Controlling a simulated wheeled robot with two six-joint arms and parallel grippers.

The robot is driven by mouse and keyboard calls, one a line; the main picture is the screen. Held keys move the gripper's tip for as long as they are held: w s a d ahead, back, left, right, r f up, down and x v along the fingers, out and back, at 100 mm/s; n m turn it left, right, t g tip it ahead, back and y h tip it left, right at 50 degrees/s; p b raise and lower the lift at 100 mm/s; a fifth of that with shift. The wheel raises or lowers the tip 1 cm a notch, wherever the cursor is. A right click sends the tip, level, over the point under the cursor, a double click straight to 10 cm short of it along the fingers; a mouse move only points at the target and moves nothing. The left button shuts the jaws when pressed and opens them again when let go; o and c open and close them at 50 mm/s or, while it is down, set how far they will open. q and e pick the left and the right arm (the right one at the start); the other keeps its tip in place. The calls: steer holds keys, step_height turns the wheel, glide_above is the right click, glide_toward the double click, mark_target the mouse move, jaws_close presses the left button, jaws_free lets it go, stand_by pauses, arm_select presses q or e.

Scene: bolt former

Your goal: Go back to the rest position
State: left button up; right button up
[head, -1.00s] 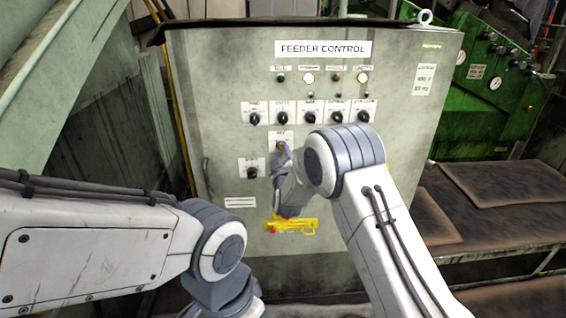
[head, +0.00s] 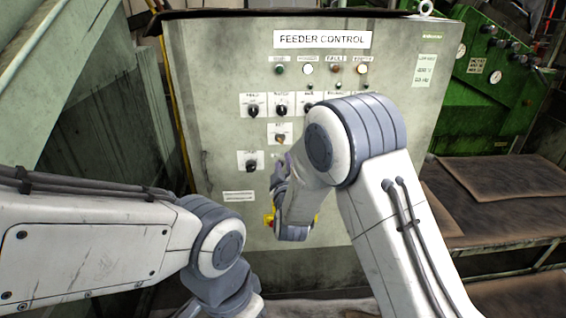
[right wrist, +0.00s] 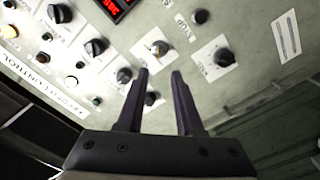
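The grey feeder control panel (head: 225,70) stands ahead in the head view, with rows of lamps and black knobs. My right gripper (head: 281,163) is small and partly hidden by its own wrist, in front of the panel's lower middle. In the right wrist view, my right gripper (right wrist: 160,72) has its two dark fingers apart with nothing between them. A brass-coloured key switch (right wrist: 158,48) on a white plate lies beyond the fingertips; it also shows in the head view (head: 281,138). My left arm comes in from the left and bends down; its gripper is out of view.
A yellow plate with a red button (head: 269,217) on the lower panel is mostly hidden by my right wrist. Green machinery (head: 495,85) with gauges stands at the right, above a low bench with brown mats (head: 510,185).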

steer(key=s+a+r+g+y+p, duration=0.15)
steer(key=s+a+g, duration=0.3)
steer(key=s, duration=0.45)
steer(key=s+a+r+g+y+p, duration=0.1)
steer(key=s+a+g+y+p, duration=0.15)
steer(key=s+g, duration=0.55)
steer(key=s+d+m+g+h+p, duration=0.1)
steer(key=s+d, duration=0.3)
steer(key=s, duration=0.8)
steer(key=s+d+r+m+g+h+p, duration=0.1)
steer(key=s+d+g, duration=0.3)
steer(key=s, duration=0.9)
steer(key=shift+s+d+r+h, duration=0.3)
steer(key=shift+d+h, duration=0.3)
steer(key=shift+h, duration=0.2)
steer(key=shift+g, duration=0.25)
